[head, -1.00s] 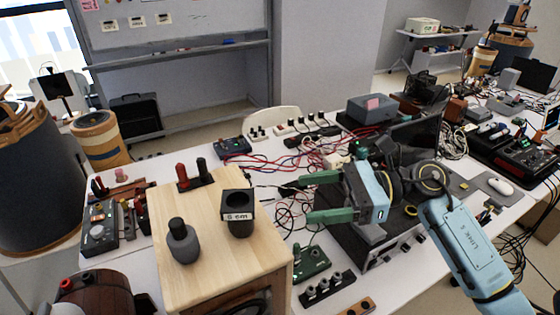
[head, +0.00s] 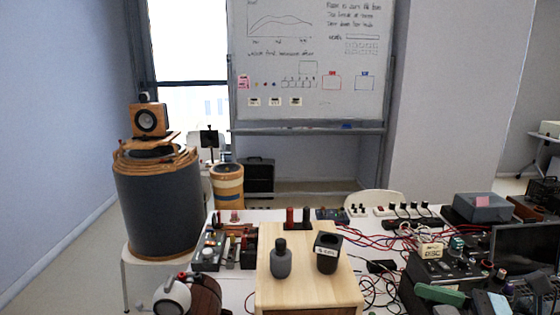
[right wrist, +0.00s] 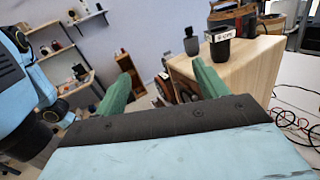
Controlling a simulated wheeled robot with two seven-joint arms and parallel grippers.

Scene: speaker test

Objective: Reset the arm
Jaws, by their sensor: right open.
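My right gripper (head: 465,298) shows only in part at the lower right of the head view, its green fingers near the bottom edge. In the right wrist view the same gripper (right wrist: 160,88) is open, with its two green fingers apart and nothing between them. A light wooden box (head: 300,295) stands on the table at the bottom middle of the head view. It also shows ahead of the fingers in the right wrist view (right wrist: 255,68). My left gripper is not in view.
A dark grey bottle-like piece (head: 281,262) and a black labelled cup (head: 327,256) stand on the wooden box. Red cables (head: 395,241) and electronics crowd the table at right. A large dark drum (head: 157,205) with a small speaker (head: 148,120) on top stands at left.

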